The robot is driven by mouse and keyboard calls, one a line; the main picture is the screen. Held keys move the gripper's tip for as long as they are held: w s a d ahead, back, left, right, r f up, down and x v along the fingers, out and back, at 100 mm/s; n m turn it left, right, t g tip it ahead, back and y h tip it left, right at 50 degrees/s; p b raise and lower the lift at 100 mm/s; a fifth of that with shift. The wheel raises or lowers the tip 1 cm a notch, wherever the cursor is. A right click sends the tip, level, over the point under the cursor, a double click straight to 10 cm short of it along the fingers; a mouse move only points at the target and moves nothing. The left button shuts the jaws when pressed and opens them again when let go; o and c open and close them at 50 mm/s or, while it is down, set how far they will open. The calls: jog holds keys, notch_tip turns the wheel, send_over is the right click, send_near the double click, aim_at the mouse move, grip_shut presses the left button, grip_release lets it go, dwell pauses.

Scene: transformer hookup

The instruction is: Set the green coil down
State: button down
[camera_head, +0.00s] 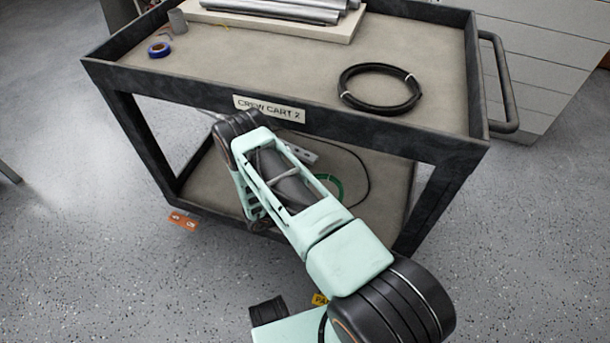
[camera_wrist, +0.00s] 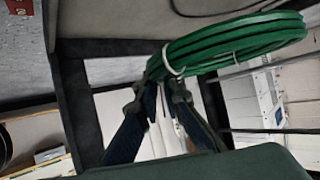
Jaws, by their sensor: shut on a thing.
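The green coil (camera_wrist: 235,42) is a looped bundle with white ties, large in the upper part of the wrist view. My gripper (camera_wrist: 158,92) is shut on its near side, at a white tie. In the head view part of the green coil (camera_head: 333,185) shows just beside my forearm, in the opening over the lower shelf (camera_head: 385,180) of the cart. My arm hides the rest of it and the gripper there. I cannot tell whether the coil touches the shelf.
A white power strip (camera_head: 300,151) and a dark cable lie on the lower shelf. A dark frame surrounds the opening.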

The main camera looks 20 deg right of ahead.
jog(key=shift+d, duration=0.55)
jog(key=s+d+f+b, duration=0.2)
jog(key=d+f, duration=0.2)
jog(key=d, duration=0.5)
jog(key=b, duration=0.2)
send_over(364, 221)
jog(key=s+a, duration=0.2)
notch_tip(364, 221, down, 5)
jog(key=shift+s+a+f, duration=0.1)
jog(key=shift+a+f, duration=0.05)
jog(key=shift+f, duration=0.05)
jog(key=shift+d+f+b, duration=0.2)
jog(key=shift+f+b, duration=0.65)
jog(key=shift+f, duration=0.85)
jog(key=shift+f, duration=0.15)
jog(key=shift+f, duration=0.4)
jog(key=shift+f, duration=0.1)
